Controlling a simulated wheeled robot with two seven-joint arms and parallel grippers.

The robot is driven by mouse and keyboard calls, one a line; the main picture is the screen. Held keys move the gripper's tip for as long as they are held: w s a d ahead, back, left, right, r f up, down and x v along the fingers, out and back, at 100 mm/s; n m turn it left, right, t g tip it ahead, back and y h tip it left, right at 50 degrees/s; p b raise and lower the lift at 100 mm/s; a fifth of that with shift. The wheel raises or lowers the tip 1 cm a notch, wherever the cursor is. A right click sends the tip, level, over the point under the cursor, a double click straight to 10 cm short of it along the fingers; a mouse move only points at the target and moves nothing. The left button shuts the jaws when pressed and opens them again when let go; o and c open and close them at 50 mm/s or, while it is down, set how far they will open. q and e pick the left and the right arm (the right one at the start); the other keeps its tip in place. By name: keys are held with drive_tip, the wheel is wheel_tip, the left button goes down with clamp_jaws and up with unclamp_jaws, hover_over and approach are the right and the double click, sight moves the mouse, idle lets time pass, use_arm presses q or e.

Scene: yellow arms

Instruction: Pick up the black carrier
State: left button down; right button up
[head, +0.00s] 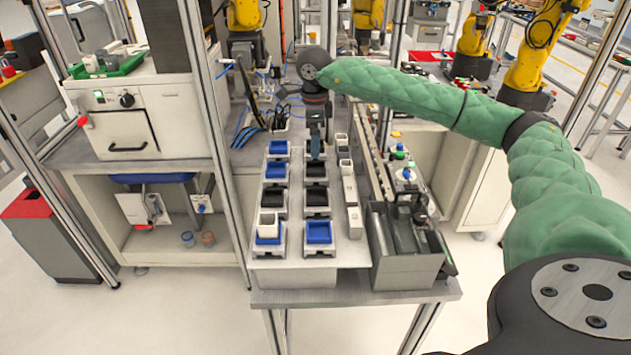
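Black carriers sit in pale holders on the bench: one in the right column (316,196), one just behind it (316,170), and one in the left column (274,196). My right arm, in a green padded sleeve, reaches in from the right. Its gripper (315,150) points down over the far end of the right column, just behind the rear black carrier. It hides the holder there. I cannot tell whether its fingers are open or touch anything. My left gripper is not in view.
Blue carriers stand in the left column (275,170) and at the near right (319,232). A white block (268,222) stands on the near left blue one. A narrow rail (372,160) and a grey metal box (404,272) lie to the right. A frame post (218,130) rises at left.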

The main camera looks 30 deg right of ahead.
sight(316, 165)
wheel_tip(316, 165, down, 2)
drive_tip(key=shift+w+f+b, duration=0.1)
drive_tip(key=shift+w+b, duration=0.05)
drive_tip(key=shift+b, duration=0.35)
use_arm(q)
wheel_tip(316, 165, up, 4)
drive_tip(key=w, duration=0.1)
use_arm(e)
drive_tip(key=shift+f, duration=0.1)
drive_tip(key=shift+f+p, duration=0.6)
drive_tip(key=shift+f, duration=0.5)
drive_tip(key=f+p, duration=0.2)
drive_tip(key=f, duration=0.1)
drive_tip(key=f+p, duration=0.1)
drive_tip(key=shift+s+f, duration=0.2)
drive_tip(key=shift+s, duration=0.1)
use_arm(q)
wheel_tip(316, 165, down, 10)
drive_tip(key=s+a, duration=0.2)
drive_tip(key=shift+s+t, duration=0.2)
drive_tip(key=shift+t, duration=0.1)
use_arm(e)
drive_tip(key=shift+f, duration=0.4)
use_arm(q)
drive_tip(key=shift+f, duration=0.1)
use_arm(e)
drive_tip(key=shift+c, duration=0.2)
drive_tip(key=shift+d, duration=0.1)
drive_tip(key=c, duration=1.1)
